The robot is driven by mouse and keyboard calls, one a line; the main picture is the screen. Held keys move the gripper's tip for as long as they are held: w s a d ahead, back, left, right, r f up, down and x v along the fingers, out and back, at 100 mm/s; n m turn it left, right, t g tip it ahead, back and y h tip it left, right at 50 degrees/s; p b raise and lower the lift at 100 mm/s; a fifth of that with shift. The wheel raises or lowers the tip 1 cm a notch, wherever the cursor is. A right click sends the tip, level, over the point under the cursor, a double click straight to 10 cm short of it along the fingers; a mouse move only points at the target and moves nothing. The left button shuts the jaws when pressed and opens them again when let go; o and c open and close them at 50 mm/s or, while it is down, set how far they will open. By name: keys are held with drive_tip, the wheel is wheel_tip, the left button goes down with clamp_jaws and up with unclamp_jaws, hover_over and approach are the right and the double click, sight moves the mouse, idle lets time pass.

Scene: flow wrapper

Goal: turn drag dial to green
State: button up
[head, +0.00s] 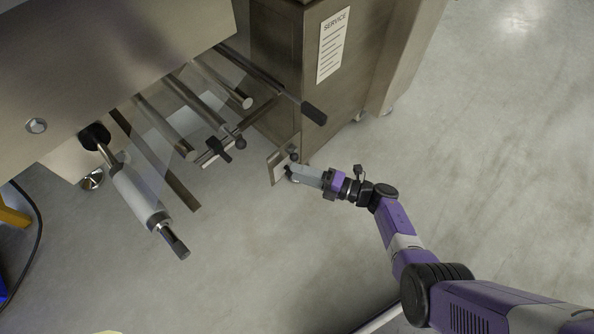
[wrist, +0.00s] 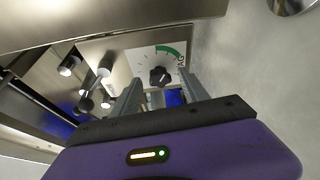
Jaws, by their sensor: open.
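The drag dial is a black knob (wrist: 160,76) on a white scale plate with a green arc (wrist: 170,50) along its upper right, seen in the wrist view. Which way the knob points is too small to tell. My gripper (wrist: 158,90) is open, its two grey fingers on either side of the knob's line of sight, with the knob between and just beyond their tips. Contact cannot be told. In the head view my gripper (head: 293,174) is at the small metal panel (head: 276,168) that bears the dial; the dial face is hidden there.
Metal rollers and bars (head: 165,128) stick out left of the panel, with a black-handled lever (head: 313,113) above it. A large roll spindle (head: 140,196) is at lower left. The steel cabinet with a service sheet (head: 333,45) stands behind. The floor on the right is clear.

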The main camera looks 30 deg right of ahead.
drive_tip(key=p+v, duration=0.1)
drive_tip(key=v, duration=0.5)
drive_tip(key=shift+s+d, duration=0.15)
drive_tip(key=shift+s, duration=0.1)
